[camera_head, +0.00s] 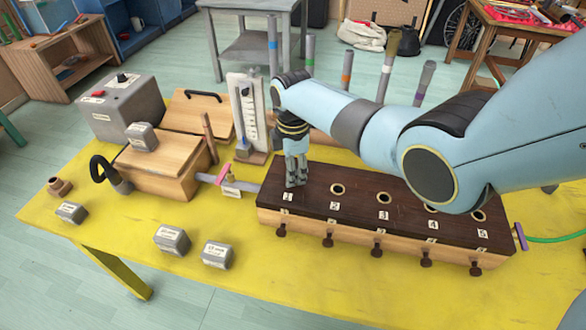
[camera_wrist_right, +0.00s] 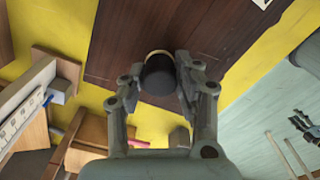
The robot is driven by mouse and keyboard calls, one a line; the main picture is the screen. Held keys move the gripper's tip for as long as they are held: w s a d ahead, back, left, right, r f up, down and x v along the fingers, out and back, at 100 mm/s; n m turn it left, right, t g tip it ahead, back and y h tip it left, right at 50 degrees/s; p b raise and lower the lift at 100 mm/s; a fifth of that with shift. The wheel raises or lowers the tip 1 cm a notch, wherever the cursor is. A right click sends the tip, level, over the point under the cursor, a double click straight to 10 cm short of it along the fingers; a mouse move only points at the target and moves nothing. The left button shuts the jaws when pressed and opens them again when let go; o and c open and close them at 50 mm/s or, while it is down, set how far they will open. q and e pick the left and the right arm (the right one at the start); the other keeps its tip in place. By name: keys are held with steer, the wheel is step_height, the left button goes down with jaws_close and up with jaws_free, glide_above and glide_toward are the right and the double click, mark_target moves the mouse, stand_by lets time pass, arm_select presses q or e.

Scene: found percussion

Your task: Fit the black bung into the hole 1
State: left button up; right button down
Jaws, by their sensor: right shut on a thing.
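The dark wooden box top (camera_head: 360,211) carries a row of brass-rimmed holes labelled 1 to 5. My right gripper (camera_head: 296,183) points down at the left end of the box, just behind label 1 (camera_head: 287,197), and covers hole 1. In the right wrist view, my right gripper (camera_wrist_right: 158,90) is shut on the black bung (camera_wrist_right: 158,76). A pale brass-coloured rim shows at the bung's far edge. I cannot tell whether the bung is in the hole or just above it. In the head view the bung is hidden by the fingers. My left gripper is not in view.
Hole 2 (camera_head: 337,188) and hole 3 (camera_head: 383,197) look open; my right arm partly covers the far right holes. A clear pipe (camera_head: 240,186) joins the box's left end. Small grey blocks (camera_head: 172,239) lie on the yellow table (camera_head: 130,225). A white gauge board (camera_head: 246,112) stands behind.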

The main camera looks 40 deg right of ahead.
steer(key=shift+f, duration=0.25)
steer(key=c, duration=0.9)
jaws_free()
steer(key=shift+r, duration=0.1)
step_height(320, 180, up, 12)
steer(key=shift+f, duration=0.1)
